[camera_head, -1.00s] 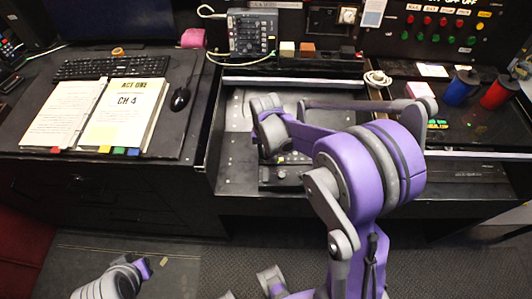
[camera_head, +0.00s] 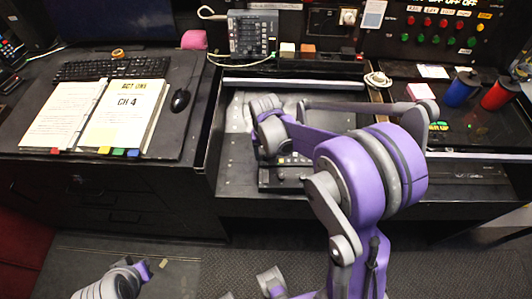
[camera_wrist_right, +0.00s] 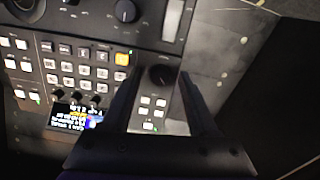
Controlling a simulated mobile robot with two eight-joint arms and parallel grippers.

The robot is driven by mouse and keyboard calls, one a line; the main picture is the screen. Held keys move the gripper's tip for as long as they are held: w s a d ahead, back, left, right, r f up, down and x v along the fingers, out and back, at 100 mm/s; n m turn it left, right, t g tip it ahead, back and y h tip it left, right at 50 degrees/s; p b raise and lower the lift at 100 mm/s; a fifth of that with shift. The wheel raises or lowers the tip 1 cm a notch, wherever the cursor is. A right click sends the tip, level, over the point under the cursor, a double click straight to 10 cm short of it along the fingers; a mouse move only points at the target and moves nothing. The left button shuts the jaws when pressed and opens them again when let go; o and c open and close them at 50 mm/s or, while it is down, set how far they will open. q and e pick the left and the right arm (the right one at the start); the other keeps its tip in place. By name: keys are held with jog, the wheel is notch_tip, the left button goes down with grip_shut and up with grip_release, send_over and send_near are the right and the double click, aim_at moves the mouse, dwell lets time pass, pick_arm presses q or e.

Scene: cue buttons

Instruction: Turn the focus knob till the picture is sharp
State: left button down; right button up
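In the right wrist view, a round black knob (camera_wrist_right: 162,75) sits on a grey control panel (camera_wrist_right: 108,48). My right gripper (camera_wrist_right: 159,74) points at the panel, with one finger on each side of this knob. A narrow gap seems to show between fingers and knob; contact cannot be made out. The knob's label cannot be read. A small lit screen (camera_wrist_right: 75,118) on the panel shows blurred coloured content. In the head view, my right arm hides much of the console (camera_head: 280,180) below its wrist. My left gripper is not in view; only part of my left arm shows at lower left.
Several square buttons surround the knob, with another black knob (camera_wrist_right: 125,11) farther up. In the head view, an open script (camera_head: 113,115), a keyboard (camera_head: 112,67) and a mouse (camera_head: 180,100) lie on the left desk.

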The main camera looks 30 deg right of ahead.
aim_at(266, 158)
notch_tip(266, 158, up, 11)
jog(key=p, duration=0.1)
jog(key=shift+s+a, duration=0.15)
dwell(0.3)
dwell(0.5)
jog(key=s+a+n+t+p, duration=0.1)
jog(key=s+a+n+t, duration=0.1)
jog(key=s, duration=0.6)
jog(key=s+a+r+n+t+p, duration=0.1)
jog(key=s+a+n+t, duration=0.1)
jog(key=s+a, duration=0.3)
jog(key=s+t, duration=0.1)
jog(key=s, duration=0.2)
jog(key=shift+a+r+n, duration=0.15)
jog(key=shift+r+n, duration=0.1)
jog(key=shift+n, duration=0.05)
